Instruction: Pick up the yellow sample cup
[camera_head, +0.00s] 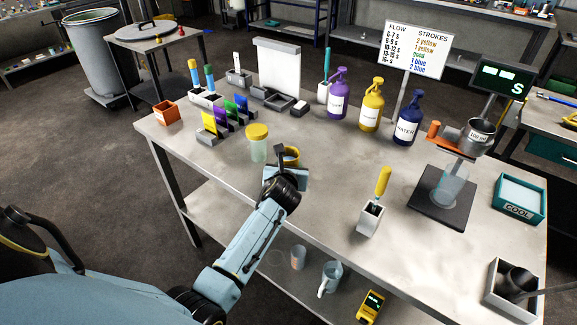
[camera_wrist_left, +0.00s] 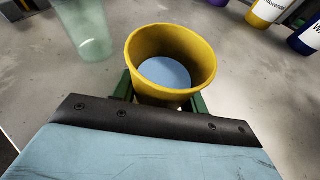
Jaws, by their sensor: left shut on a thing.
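The yellow sample cup (camera_head: 292,152) is at my left gripper (camera_head: 287,166), near the front edge of the table. In the left wrist view the cup (camera_wrist_left: 135,55) is upright and open at the top, with a flat pale blue surface inside. The green fingers of my left gripper (camera_wrist_left: 163,98) are on both sides of its lower part, shut on it. The cup's base is hidden, so I cannot tell whether it touches the table. My right gripper is not in view.
A pale green jar with a yellow lid (camera_head: 257,146) stands close to the left of the cup. A white holder with a yellow-handled tool (camera_head: 370,217) stands to the right. Bottles (camera_head: 371,106) stand behind. The table (camera_head: 325,185) is clear between the cup and that holder.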

